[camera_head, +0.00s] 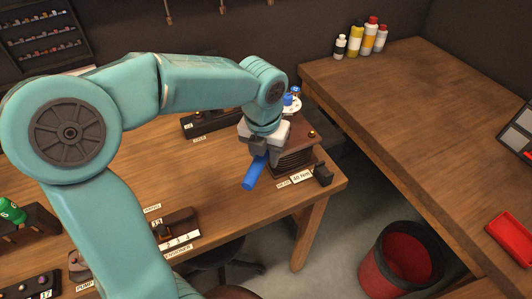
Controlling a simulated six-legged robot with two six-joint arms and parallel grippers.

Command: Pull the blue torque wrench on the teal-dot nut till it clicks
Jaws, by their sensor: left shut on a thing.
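The blue torque wrench (255,173) shows as a blue handle that sticks out below my left gripper (259,150), toward the front of the bench. My left gripper is shut on the wrench, beside the finned head block (292,161). My wrist hides the rest of the wrench and what its head sits on. A brass-coloured nut (311,133) shows on the right of the block top. I cannot make out a teal dot. My right gripper is not in view.
A white part with blue pieces (292,101) stands behind my wrist. A label reading 40 Nm (301,176) and a small black block (322,175) are at the bench's right edge. A red bin (400,262) stands on the floor. The right-hand bench (420,100) is mostly clear.

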